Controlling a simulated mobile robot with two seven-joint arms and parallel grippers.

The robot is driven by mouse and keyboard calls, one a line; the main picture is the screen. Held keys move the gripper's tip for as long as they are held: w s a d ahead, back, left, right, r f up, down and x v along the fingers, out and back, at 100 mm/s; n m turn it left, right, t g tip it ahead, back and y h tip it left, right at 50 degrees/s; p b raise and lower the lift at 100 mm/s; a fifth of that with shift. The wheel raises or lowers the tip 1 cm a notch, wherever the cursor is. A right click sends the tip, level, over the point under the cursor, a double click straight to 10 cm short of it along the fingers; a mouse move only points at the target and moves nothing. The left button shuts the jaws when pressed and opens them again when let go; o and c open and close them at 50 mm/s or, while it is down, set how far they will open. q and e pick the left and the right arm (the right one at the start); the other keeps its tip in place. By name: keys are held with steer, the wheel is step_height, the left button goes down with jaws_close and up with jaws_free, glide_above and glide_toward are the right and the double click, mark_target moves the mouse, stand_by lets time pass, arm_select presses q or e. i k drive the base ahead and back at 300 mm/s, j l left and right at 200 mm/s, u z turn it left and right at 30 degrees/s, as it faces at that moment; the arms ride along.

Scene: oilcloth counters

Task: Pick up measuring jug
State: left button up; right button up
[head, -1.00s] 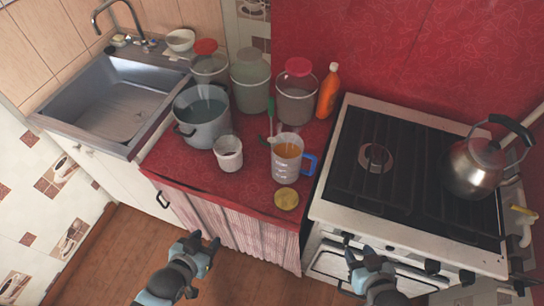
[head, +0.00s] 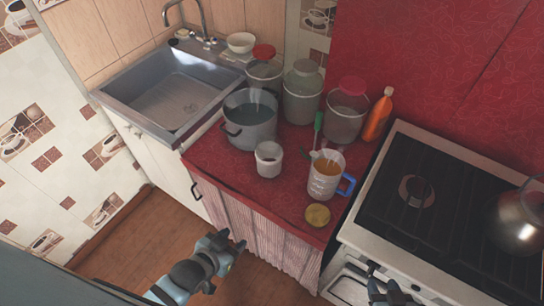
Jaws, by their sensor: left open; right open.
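The measuring jug (head: 325,178) stands upright on the red counter near its front right, in the head view. It is clear, with a blue handle on its right side and orange-yellow liquid inside. My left gripper (head: 232,243) is open and empty, low in front of the counter's curtain and apart from the jug. My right gripper (head: 388,286) is open and empty in front of the stove, below and to the right of the jug.
A yellow lid (head: 317,215) lies in front of the jug. A white cup (head: 269,159) and a large pot (head: 250,122) stand left of it. Jars and an orange bottle (head: 377,115) stand behind. The stove (head: 440,190) with a kettle (head: 518,222) is at right.

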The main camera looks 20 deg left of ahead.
mark_target(322, 185)
steer(key=i+j+z, duration=0.15)
steer(key=j+z, duration=0.15)
steer(key=j, duration=0.95)
steer(key=j+z, duration=0.35)
steer(key=j, duration=0.85)
